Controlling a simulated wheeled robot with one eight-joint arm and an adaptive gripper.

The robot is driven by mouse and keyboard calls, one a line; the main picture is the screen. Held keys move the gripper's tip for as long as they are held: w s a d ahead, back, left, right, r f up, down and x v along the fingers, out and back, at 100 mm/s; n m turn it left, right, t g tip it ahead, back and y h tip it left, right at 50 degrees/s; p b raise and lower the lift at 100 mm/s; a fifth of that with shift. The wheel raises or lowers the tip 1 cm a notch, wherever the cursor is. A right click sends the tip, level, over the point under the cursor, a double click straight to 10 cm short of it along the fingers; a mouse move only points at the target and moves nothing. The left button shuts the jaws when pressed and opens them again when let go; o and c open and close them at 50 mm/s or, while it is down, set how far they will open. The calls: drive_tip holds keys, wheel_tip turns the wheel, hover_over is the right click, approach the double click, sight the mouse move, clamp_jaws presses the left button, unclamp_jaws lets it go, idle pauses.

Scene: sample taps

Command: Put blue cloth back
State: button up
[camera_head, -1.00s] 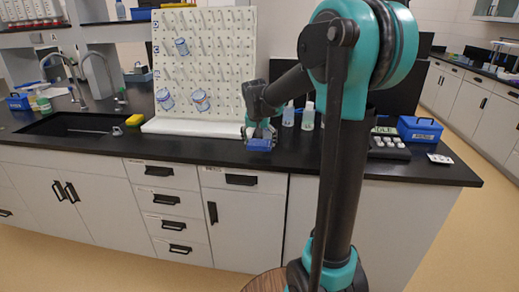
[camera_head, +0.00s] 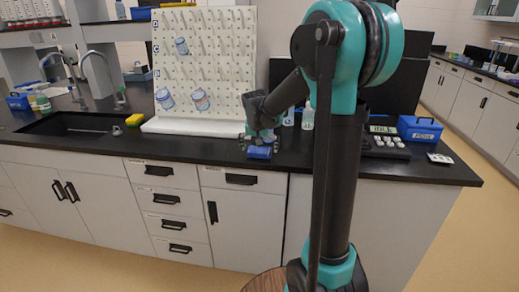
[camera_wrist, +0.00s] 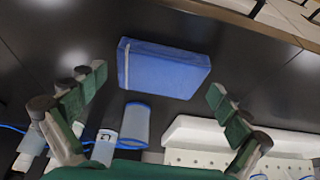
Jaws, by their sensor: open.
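The blue cloth (camera_head: 259,152) is a folded, block-like pad near the front edge of the black counter. In the wrist view the cloth (camera_wrist: 165,70) shows whole, with a pale stripe near its left end. My gripper (camera_head: 260,139) is just behind and above it. In the wrist view my gripper (camera_wrist: 157,83) has its green fingers spread wide, one on each side of the cloth. Neither finger visibly touches it there. Nothing is between the fingertips but the cloth's near side and dark counter.
A white pegboard (camera_head: 205,60) with labelled bottles stands behind, left of my gripper. Bottles (camera_head: 308,116) stand behind my arm. A yellow sponge (camera_head: 134,120) lies by the sink (camera_head: 70,124). A blue box (camera_head: 419,129) and a display device (camera_head: 383,143) are at the right.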

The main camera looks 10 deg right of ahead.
drive_tip(key=shift+r, duration=0.1)
drive_tip(key=v, duration=1.2)
drive_tip(key=s+d+f+n, duration=0.1)
drive_tip(key=s+d+f, duration=0.1)
drive_tip(key=s+f, duration=0.9)
drive_tip(key=s+d+f+n+y, duration=0.1)
drive_tip(key=s+d+f+n, duration=0.1)
drive_tip(key=s+f, duration=0.8)
drive_tip(key=s+d, duration=0.1)
drive_tip(key=s, duration=0.3)
drive_tip(key=shift+s+d+f+n, duration=0.3)
drive_tip(key=shift+f, duration=0.1)
